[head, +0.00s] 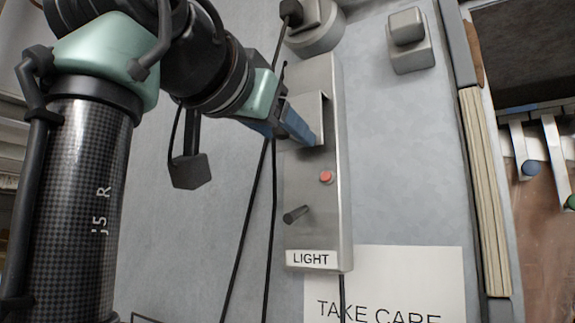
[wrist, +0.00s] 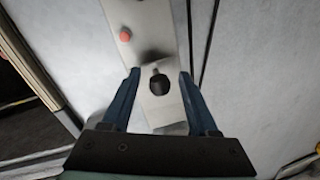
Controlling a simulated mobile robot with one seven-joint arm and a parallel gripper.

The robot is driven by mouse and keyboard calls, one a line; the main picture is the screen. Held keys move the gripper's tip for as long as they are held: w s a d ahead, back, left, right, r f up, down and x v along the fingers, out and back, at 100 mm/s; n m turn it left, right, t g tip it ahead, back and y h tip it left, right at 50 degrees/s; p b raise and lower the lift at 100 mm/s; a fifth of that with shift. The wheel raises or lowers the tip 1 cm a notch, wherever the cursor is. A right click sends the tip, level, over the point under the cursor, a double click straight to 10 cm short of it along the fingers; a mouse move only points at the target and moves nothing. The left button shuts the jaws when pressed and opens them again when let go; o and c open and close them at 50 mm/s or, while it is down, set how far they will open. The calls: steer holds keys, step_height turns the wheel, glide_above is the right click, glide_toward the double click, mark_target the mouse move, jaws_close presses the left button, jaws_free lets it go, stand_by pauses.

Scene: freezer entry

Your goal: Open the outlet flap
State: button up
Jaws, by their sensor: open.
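A grey metal box (head: 318,200) with a LIGHT label is mounted on the pale wall panel. A thin metal flap (head: 323,115) stands out from its upper part, beside my gripper (head: 300,130). In the wrist view my gripper (wrist: 158,75) is open, its two blue fingers spread on either side of a dark round part (wrist: 159,84) on the box. I cannot tell whether that part is the outlet or a knob. Whether a finger touches the flap is unclear. The head view hides part of the fingers behind the flap.
The box carries a red button (head: 326,177) and a small dark lever (head: 296,214). Dark cables (head: 245,215) hang at its left. A TAKE CARE sign (head: 400,285) is below, and a grey fixture (head: 410,42) is at the upper right. A doorway opens at the right.

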jaws_close()
stand_by(0.3)
stand_by(1.2)
